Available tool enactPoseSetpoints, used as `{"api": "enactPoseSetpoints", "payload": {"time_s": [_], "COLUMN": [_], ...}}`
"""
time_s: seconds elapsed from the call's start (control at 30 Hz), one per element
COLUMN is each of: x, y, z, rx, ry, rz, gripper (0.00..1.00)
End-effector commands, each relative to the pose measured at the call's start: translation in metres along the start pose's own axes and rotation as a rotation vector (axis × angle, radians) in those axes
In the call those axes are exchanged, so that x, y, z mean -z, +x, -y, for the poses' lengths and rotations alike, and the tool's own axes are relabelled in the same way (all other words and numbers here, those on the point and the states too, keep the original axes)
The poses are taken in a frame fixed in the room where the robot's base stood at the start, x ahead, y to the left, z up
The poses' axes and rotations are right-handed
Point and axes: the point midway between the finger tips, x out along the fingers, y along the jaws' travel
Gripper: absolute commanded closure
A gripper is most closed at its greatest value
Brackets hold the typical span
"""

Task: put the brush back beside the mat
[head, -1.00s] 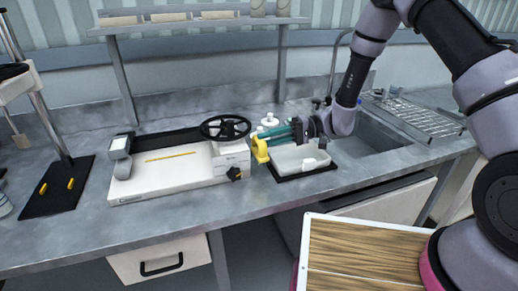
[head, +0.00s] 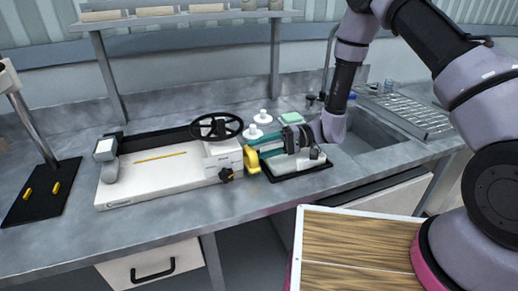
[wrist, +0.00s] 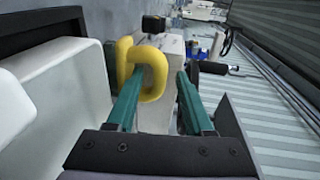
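My gripper (head: 257,148) has teal fingers and is low over the bench, between the white machine and the white tray. In the wrist view my gripper (wrist: 165,90) has its fingers apart, with a clear gap. A yellow loop (head: 251,161) is at the fingertips in the head view. In the wrist view the yellow loop (wrist: 152,50) is around or against the left fingertip, not clamped between both fingers. I cannot tell whether it belongs to the brush; no bristles show. A black mat-like base (head: 318,168) lies under the white tray, partly hidden by my gripper.
The white machine (head: 150,183) with a black handwheel (head: 216,126) stands left of my gripper. White bottles (head: 262,117) and a green block (head: 291,118) are behind it. A sink (head: 365,138) lies to the right. A black plate (head: 43,190) with yellow pieces is at far left.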

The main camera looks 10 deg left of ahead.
Motion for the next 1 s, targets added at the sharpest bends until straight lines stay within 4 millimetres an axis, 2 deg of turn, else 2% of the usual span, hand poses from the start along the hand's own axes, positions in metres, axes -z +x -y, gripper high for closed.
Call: {"api": "enactPoseSetpoints", "payload": {"time_s": [0.27,0.37,0.8,1.0], "x": [0.000,0.001,0.001,0.000], "y": [0.000,-0.010,-0.098,-0.118], "z": [0.003,0.003,0.003,0.003], "rx": [0.000,0.000,0.000,0.000], "ry": [-0.001,0.000,-0.001,0.000], "rz": [0.000,-0.003,-0.004,-0.001], "gripper": [0.48,0.48,0.48,0.48]}}
